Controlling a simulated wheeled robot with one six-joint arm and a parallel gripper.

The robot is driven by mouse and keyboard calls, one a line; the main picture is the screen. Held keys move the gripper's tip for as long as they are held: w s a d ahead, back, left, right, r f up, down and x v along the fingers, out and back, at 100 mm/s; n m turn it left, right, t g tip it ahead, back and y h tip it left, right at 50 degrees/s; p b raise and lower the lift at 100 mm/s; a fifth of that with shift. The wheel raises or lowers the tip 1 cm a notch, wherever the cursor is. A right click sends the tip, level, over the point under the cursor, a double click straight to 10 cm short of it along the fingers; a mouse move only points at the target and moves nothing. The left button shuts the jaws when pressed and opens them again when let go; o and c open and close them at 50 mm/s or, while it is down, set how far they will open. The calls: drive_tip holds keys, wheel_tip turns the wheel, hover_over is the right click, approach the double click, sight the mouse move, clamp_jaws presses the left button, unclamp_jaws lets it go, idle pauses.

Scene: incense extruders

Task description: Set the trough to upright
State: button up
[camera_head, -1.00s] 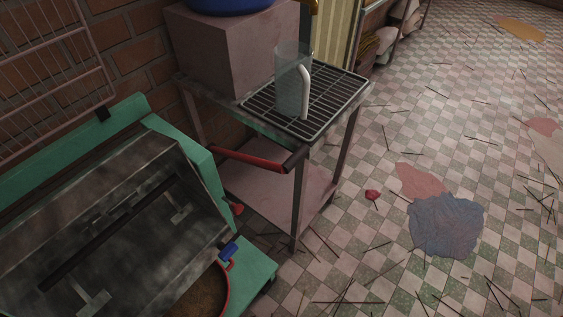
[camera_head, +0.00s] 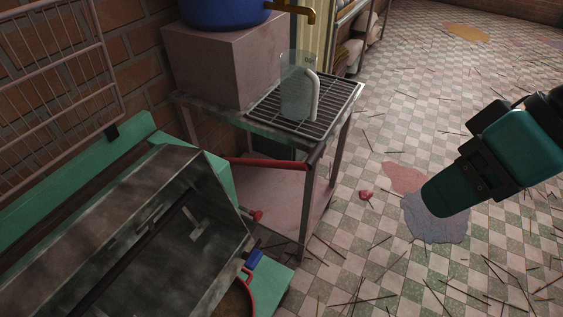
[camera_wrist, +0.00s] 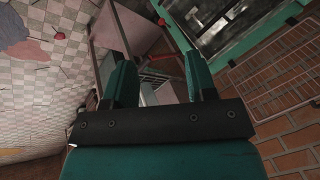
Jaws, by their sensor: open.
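The trough (camera_head: 95,262) is a long, stained grey metal box in a green machine frame (camera_head: 75,180) at the lower left of the head view. It looks tilted, with its open inside facing me. Part of it is cut off by the picture's edge. In the wrist view the trough (camera_wrist: 222,30) shows at the top, beyond the fingers. My gripper (camera_wrist: 160,82) is open with nothing between its teal fingers, apart from the trough.
A metal cart (camera_head: 307,205) with a wire rack (camera_head: 335,100) and a clear jug (camera_head: 297,95) stands beside the machine. A pink block (camera_head: 215,70) bears a blue vessel (camera_head: 225,12). A red-rimmed pot (camera_head: 250,290) is below the trough. The tiled floor holds scattered sticks.

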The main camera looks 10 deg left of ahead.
drive_tip(key=w+a+f+m+t+y+b, duration=0.2)
drive_tip(key=w+f+m+b, duration=0.15)
drive_tip(key=f+b, duration=0.5)
drive_tip(key=w+a+f+m+t+y+b, duration=0.2)
drive_tip(key=w+f+y+b, duration=0.15)
drive_tip(key=f+b, duration=0.45)
drive_tip(key=m+t+y+b, duration=0.2)
drive_tip(key=m+t+b, duration=0.6)
drive_tip(key=b, duration=0.6)
approach(315, 154)
drive_tip(key=shift+m+g, duration=0.45)
drive_tip(key=shift+g, duration=0.15)
drive_tip(key=p+x, duration=0.1)
drive_tip(key=x, duration=0.2)
drive_tip(key=p+x, duration=0.2)
drive_tip(key=x, duration=0.2)
drive_tip(key=w+d+p+x, duration=0.1)
drive_tip(key=p+x, duration=0.1)
drive_tip(key=x, duration=0.2)
drive_tip(key=shift+f, duration=0.25)
clamp_jaws()
drive_tip(key=shift+r+p, duration=0.15)
drive_tip(key=shift+p, duration=0.15)
